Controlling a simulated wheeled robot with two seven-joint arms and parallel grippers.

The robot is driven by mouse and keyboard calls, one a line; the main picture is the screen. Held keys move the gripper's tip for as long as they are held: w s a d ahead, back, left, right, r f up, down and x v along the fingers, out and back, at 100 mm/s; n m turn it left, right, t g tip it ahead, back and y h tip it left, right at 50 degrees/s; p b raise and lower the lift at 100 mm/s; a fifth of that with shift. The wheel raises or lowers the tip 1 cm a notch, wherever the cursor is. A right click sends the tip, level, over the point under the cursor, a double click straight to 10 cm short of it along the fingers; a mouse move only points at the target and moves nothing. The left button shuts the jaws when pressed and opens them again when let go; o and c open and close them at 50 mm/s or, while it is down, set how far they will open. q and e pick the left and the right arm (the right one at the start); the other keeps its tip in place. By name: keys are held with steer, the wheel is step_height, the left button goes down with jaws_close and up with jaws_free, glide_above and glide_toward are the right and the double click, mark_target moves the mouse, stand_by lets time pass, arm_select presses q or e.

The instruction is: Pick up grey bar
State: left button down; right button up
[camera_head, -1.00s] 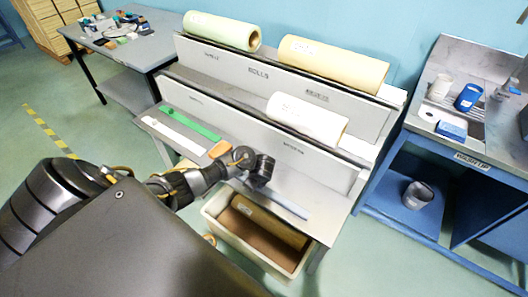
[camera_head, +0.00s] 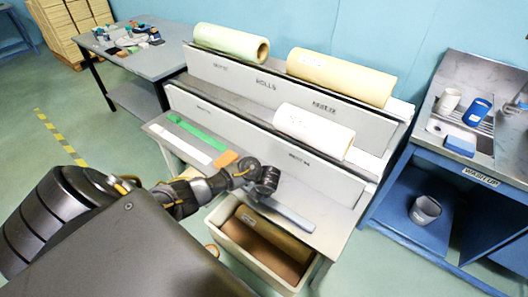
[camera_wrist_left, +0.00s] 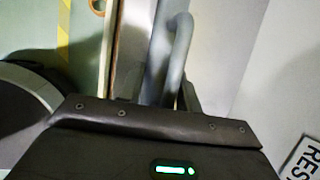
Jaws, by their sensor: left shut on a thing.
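The grey bar (camera_head: 293,216) is a slim blue-grey bar at the right end of the front ledge of the roll rack in the head view. In the left wrist view the grey bar (camera_wrist_left: 177,55) runs up between the fingers, and its far end looks bent. My left gripper (camera_head: 266,187) is shut on the bar at its left end, and its fingers hide that end. I cannot tell whether the bar touches the ledge or is slightly above it. My right gripper is in no view.
The rack (camera_head: 215,95) holds green, tan and white rolls. On its ledge lie a white strip (camera_head: 183,143), a green strip (camera_head: 197,132) and an orange piece (camera_head: 225,159). A cream bin (camera_head: 228,243) stands below. A blue sink unit (camera_head: 440,158) is at right.

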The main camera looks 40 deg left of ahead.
arm_select(q)
steer(key=shift+r+p, duration=0.3)
steer(key=shift+r, duration=0.25)
step_height(320, 180, up, 3)
steer(key=shift+f+p, duration=0.1)
steer(key=shift+p, duration=0.7)
steer(key=s+r+p, duration=0.7)
steer(key=s+r, duration=0.2)
steer(key=s, duration=0.5)
steer(key=shift+a, duration=0.45)
